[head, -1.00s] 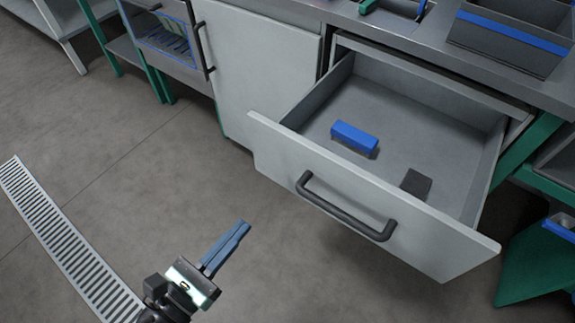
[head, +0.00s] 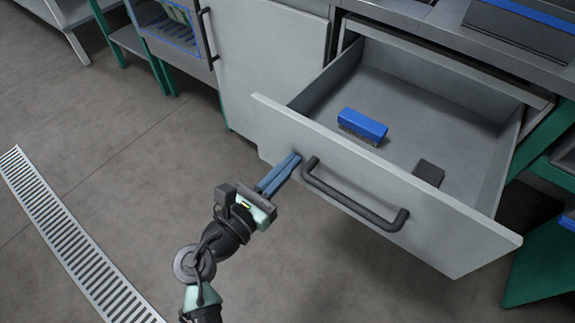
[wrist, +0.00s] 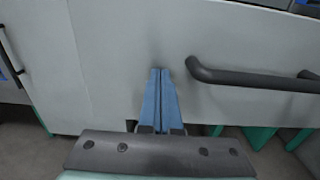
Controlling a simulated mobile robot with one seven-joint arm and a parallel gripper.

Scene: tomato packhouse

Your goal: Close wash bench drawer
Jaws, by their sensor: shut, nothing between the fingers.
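The wash bench drawer (head: 450,242) is pulled far out, with a light grey front and a dark bar handle (head: 350,198). The handle also shows in the wrist view (wrist: 255,80). Inside the drawer lie a blue brush (head: 362,125) and a small dark block (head: 429,173). My gripper (head: 297,157) is shut and empty, its blue fingers together. The fingertips are at the drawer front, just left of the handle's left end. In the wrist view the fingertips (wrist: 160,71) point at the bare front panel; I cannot tell whether they touch it.
A closed cabinet door (head: 270,60) stands left of the drawer under the steel benchtop (head: 400,12). Green-legged stands are at the far left and right. A floor drain grate (head: 65,230) runs at the left. The floor before the bench is clear.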

